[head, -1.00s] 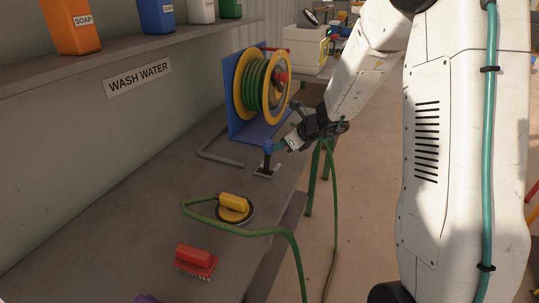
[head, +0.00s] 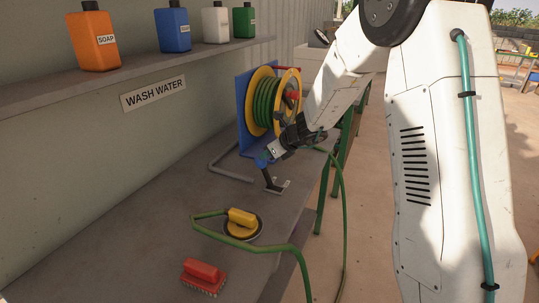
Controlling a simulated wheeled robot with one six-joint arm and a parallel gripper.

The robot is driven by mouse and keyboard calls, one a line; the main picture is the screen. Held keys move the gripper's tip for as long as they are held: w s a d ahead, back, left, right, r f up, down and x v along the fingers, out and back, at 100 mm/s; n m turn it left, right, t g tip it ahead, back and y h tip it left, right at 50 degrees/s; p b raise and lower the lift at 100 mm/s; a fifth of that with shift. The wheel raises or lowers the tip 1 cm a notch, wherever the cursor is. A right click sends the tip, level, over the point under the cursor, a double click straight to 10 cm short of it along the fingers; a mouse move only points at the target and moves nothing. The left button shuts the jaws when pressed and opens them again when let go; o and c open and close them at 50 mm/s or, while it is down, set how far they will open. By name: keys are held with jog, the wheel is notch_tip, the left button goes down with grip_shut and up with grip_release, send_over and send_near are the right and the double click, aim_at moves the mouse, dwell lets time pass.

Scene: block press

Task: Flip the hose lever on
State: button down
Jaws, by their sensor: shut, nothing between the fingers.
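The hose lever (head: 267,176) is a short dark stem with a blue knob (head: 262,159), standing on a small metal base (head: 279,187) on the bench in the head view. The stem leans, its knob up and to the left of the base. My gripper (head: 270,153) is shut and empty, its tips right at the knob's upper right side. They look in contact, but the exact touch is too small to tell. The hose reel (head: 265,101), yellow-rimmed with green hose, stands in a blue frame behind the gripper.
A yellow-handled round tool (head: 242,222) with a green hose and a red brush (head: 203,274) lie on the bench (head: 140,240). A bent grey pipe (head: 230,172) lies left of the lever. Bottles, including an orange soap bottle (head: 94,40), stand on the shelf above.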

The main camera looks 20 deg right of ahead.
jog(key=shift+w+a+r, duration=0.1)
jog(key=shift+w+a, duration=0.05)
jog(key=shift+a, duration=0.15)
jog(key=shift+d+r, duration=0.1)
jog(key=shift+r, duration=0.05)
jog(key=s+d+r, duration=0.2)
jog(key=s+r, duration=0.3)
jog(key=r, duration=0.6)
jog(key=shift+s+d+r, duration=0.15)
jog(key=shift+r, duration=0.1)
